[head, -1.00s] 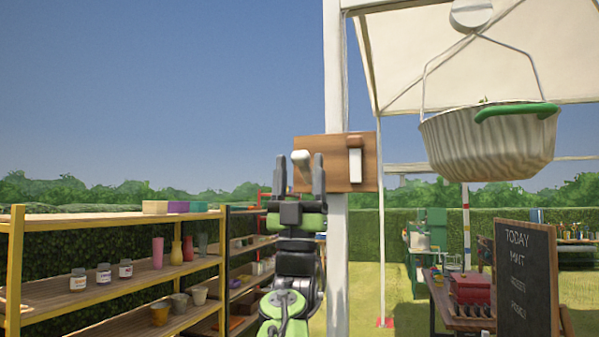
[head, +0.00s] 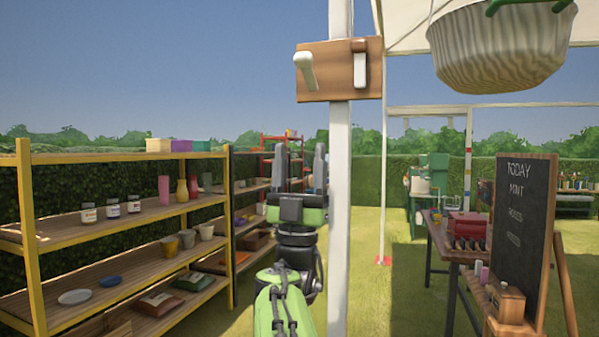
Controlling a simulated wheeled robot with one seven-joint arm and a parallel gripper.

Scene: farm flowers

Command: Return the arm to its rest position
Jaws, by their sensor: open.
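My gripper (head: 299,168) is in the middle of the head view, its two dark fingers pointing up and spread apart with nothing between them. My green and black arm comes up below it from the bottom edge. The gripper is just left of the white post (head: 338,210). It is below and apart from the wooden board (head: 330,88), which is fixed to the post and carries a white lever (head: 306,69) and a second white lever with a brown top (head: 360,65).
A yellow-framed shelf (head: 30,215) with jars, cups and bags stands at left, a red-framed shelf (head: 268,145) behind it. A ribbed hanging basket (head: 500,50) is at upper right. A chalkboard (head: 522,220) and a table (head: 445,240) stand at right. Grass (head: 400,275) lies open between.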

